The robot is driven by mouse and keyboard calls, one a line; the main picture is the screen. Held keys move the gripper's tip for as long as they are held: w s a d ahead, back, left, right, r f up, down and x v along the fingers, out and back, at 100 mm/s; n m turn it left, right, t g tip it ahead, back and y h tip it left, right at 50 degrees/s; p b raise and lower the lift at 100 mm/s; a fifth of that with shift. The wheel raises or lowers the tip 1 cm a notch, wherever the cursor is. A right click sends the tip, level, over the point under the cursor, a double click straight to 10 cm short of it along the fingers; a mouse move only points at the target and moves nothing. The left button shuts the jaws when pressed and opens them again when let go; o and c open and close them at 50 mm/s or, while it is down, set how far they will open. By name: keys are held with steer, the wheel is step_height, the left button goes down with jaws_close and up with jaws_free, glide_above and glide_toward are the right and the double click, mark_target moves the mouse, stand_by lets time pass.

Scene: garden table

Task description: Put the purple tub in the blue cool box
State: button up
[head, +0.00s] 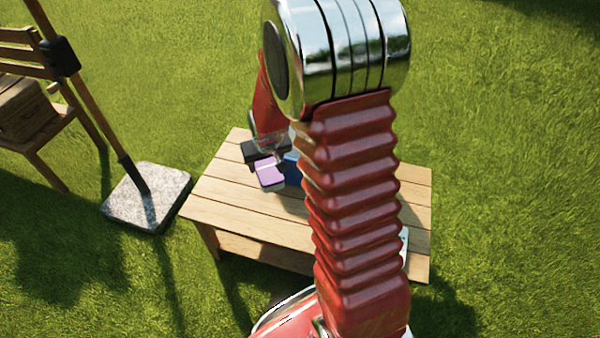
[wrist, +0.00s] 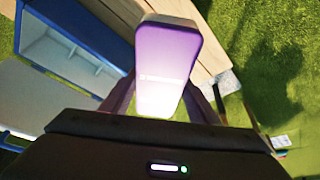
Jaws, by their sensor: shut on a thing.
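The purple tub (wrist: 166,70) is between the two fingers of my gripper (wrist: 160,98), which is shut on it. In the head view the tub (head: 269,174) shows below my dark gripper (head: 262,156), over the far left part of the table. The blue cool box (head: 292,170) is just right of the tub there, mostly hidden behind my arm. In the wrist view the cool box (wrist: 28,18) is at the upper left, with a pale inside showing; it looks open. The tub is beside the box in that view, not inside it.
The wooden table (head: 240,215) has bare planks at its left and front. A pale thing (head: 404,240) shows at its right, mostly hidden by my arm. A pole on a stone base (head: 147,198) and a wooden chair (head: 35,75) stand left on grass.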

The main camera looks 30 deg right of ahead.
steer(key=a+r+n+y, duration=0.1)
steer(key=a+r+n, duration=0.1)
steer(key=a+r, duration=0.5)
steer(key=w+a, duration=0.1)
steer(key=a, duration=0.2)
steer(key=shift+a, duration=0.35)
steer(key=shift+d+r, duration=0.1)
